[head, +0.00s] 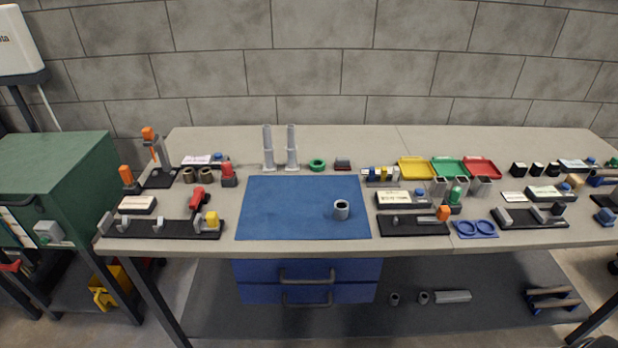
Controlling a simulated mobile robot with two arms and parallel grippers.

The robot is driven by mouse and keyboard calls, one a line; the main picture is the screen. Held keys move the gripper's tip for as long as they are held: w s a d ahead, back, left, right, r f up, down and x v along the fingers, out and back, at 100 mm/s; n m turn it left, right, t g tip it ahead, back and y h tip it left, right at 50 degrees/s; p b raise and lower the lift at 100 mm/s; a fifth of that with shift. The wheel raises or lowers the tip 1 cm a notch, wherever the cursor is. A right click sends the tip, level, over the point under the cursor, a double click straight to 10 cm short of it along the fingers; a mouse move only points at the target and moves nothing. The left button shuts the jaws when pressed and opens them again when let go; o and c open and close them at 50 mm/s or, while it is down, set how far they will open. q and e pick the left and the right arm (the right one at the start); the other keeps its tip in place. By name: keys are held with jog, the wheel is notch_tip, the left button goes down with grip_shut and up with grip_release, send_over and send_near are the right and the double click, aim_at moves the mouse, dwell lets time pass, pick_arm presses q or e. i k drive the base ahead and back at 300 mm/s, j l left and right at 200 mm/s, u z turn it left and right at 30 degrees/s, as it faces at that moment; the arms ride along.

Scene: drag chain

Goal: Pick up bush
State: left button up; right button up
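A short grey hollow cylinder, which looks like the bush (341,210), stands upright on the blue mat (285,205), right of the mat's middle. Its dark opening faces up. Nothing touches it except the mat. Neither of my grippers shows in the head view.
The mat is otherwise clear. Black fixtures (165,227) lie to its left, and a dark fixture (413,225) with an orange part lies to its right. Two white upright columns (291,150) stand behind it. Yellow, green and red trays (416,168) sit at the back right.

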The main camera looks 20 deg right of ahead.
aim_at(341, 211)
jog(key=i, duration=0.25)
jog(key=i+z, duration=0.15)
jog(key=z, duration=0.25)
jog(key=i+j+z, duration=0.15)
jog(key=z, duration=0.25)
jog(key=i+j+z, duration=0.1)
jog(key=z, duration=0.3)
